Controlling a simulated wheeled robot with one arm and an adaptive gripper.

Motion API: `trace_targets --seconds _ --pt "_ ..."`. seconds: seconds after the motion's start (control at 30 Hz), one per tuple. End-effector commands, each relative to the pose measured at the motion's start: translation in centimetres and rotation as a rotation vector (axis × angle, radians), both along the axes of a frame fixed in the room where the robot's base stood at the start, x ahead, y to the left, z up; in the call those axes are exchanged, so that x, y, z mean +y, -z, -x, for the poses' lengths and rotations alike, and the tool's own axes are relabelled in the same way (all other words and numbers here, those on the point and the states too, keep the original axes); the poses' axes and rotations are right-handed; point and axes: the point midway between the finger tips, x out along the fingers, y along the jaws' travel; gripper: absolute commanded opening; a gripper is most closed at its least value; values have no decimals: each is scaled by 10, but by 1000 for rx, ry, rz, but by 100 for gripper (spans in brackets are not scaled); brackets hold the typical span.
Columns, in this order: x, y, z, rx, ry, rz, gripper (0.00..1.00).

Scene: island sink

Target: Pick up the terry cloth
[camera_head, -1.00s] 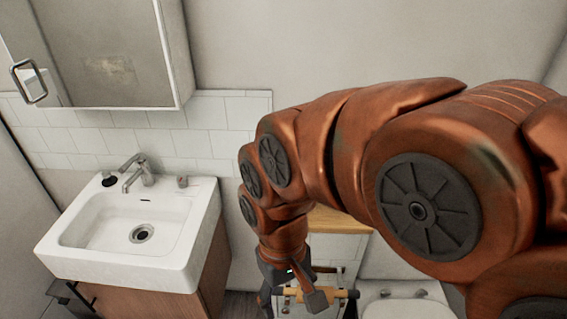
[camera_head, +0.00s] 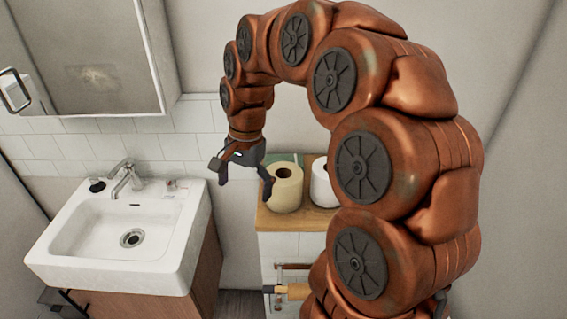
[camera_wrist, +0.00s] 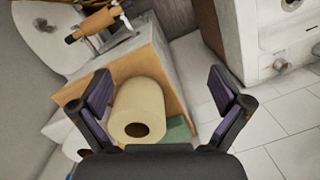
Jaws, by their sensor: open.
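A green, flat item that looks like the folded terry cloth (camera_head: 287,158) lies at the back of a wooden-topped cabinet, mostly hidden behind a paper roll. It also shows in the wrist view (camera_wrist: 179,130), beside the roll on its right. My gripper (camera_head: 245,181) is open and empty, pointing down, just left of the cabinet top and close to the roll in the head view. In the wrist view my open gripper (camera_wrist: 158,85) has its two fingers on either side of the roll's image, above the cabinet; exact height is hard to tell.
A cream paper roll (camera_head: 286,190) stands on the cabinet top (camera_head: 268,216), with a white roll (camera_head: 322,184) right of it, partly behind my arm. A white sink (camera_head: 165,270) with a tap is at left, below a mirror cabinet (camera_head: 95,60). A wooden-handled bar (camera_wrist: 97,24) is on the cabinet's front.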

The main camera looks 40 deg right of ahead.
Motion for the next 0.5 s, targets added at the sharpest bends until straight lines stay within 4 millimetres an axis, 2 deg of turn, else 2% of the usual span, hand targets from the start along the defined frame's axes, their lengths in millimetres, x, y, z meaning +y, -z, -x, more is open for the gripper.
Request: trace_targets --seconds 0.2,0.5 --pt "-37 -2 -42 6 252 -16 100" --pt "-99 5 -87 21 617 -32 100"
